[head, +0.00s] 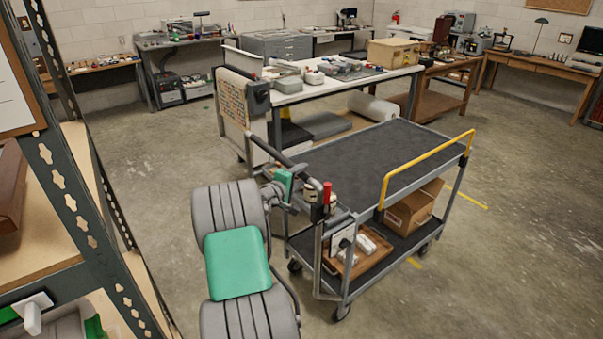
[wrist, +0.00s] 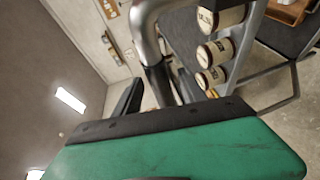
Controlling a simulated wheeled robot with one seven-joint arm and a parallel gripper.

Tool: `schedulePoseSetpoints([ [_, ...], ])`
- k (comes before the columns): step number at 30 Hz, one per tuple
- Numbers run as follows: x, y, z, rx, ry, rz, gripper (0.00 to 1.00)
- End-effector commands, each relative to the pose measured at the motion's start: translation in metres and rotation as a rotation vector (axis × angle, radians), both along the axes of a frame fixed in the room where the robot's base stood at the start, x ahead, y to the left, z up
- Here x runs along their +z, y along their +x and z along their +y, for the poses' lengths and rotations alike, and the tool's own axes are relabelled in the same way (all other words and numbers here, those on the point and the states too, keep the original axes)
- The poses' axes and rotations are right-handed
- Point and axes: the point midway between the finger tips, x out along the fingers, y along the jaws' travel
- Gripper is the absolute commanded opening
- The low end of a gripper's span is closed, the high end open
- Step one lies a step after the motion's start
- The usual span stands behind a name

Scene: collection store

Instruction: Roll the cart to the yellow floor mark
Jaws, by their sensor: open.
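The cart (head: 340,160) is a grey two-deck trolley on casters, with dark mats on both decks. Its push handle (head: 296,167) is a dark bar at the near left end; the handle also shows in the wrist view (wrist: 153,62). My gripper (head: 294,172) is at this handle. In the wrist view its open black fingers (wrist: 155,93) lie on either side of the tube; I cannot tell whether they touch it.
A cardboard box (head: 400,217) and a wooden tray (head: 345,262) ride on the lower deck. A white-topped workbench (head: 300,95) stands close behind the cart. A shelf rack (head: 65,190) is at the left. Floor (head: 500,260) to the right is clear.

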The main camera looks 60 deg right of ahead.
Motion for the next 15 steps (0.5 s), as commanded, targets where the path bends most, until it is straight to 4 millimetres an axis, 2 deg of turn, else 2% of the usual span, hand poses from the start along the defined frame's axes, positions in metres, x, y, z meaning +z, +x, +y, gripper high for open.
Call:
schedulePoseSetpoints([
  [3, -0.0016, -0.0021, -0.0118, -0.002, 0.000, 0.000, 0.49],
  [11, -0.0028, -0.0031, -0.0145, -0.003, 0.001, -0.001, 0.49],
  [15, -0.0029, -0.0037, -0.0144, -0.004, 0.001, -0.001, 0.37],
])
